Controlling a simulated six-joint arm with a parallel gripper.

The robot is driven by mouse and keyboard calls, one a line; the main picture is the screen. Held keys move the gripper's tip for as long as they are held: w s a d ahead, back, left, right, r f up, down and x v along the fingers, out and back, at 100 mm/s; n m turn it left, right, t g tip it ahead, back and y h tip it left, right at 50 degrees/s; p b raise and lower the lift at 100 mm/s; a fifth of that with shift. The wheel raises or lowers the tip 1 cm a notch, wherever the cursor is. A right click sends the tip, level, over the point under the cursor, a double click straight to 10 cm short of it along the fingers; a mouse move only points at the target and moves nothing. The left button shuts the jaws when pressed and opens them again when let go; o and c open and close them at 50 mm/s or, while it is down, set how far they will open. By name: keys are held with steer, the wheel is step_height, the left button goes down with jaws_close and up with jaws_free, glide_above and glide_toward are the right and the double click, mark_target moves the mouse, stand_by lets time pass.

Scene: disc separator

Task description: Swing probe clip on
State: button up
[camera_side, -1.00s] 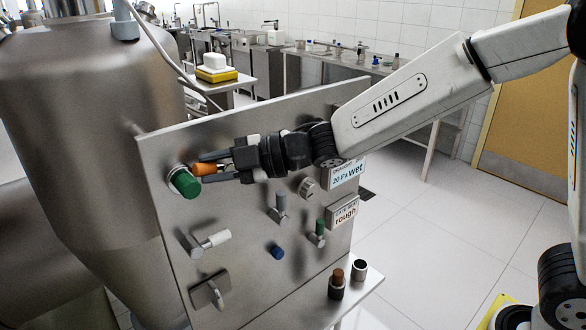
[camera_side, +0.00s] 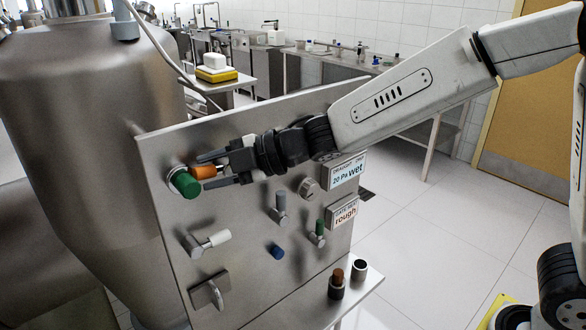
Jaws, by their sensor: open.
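The probe clip is not marked by name; an orange-handled piece (camera_side: 204,172) at the panel's upper left may be it. It sits against a green round knob (camera_side: 186,185) on the steel panel (camera_side: 240,220). My gripper (camera_side: 204,169) is open, with one finger above and one below the orange piece. The fingers stand apart from it as far as I can see. The far end of the orange piece, between the jaws, is partly hidden.
Around the gripper the panel carries a white-handled lever (camera_side: 218,238), a grey-topped lever (camera_side: 280,202), a small green lever (camera_side: 319,228), a blue button (camera_side: 277,252) and a hook plate (camera_side: 209,291). Signs (camera_side: 343,171) hang right. A steel vessel (camera_side: 85,130) stands left.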

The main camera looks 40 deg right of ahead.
steer(key=v, duration=0.7)
steer(key=shift+s+d, duration=0.25)
steer(key=shift+d, duration=0.05)
steer(key=shift+r, duration=0.1)
stand_by(0.3)
steer(key=d+f+m+h, duration=0.9)
steer(key=d+f+m, duration=0.3)
steer(key=d+m, duration=0.15)
steer(key=s+d+f+m+g+h, duration=0.1)
steer(key=s+d+f+m+g, duration=0.1)
steer(key=s, duration=0.4)
steer(key=s+d+f+m+g+h, duration=0.1)
steer(key=s+d+f+m+g, duration=0.2)
steer(key=s+f+m, duration=0.3)
steer(key=shift+s+f+g, duration=0.6)
steer(key=shift+s+g, duration=0.05)
steer(key=shift+g, duration=0.25)
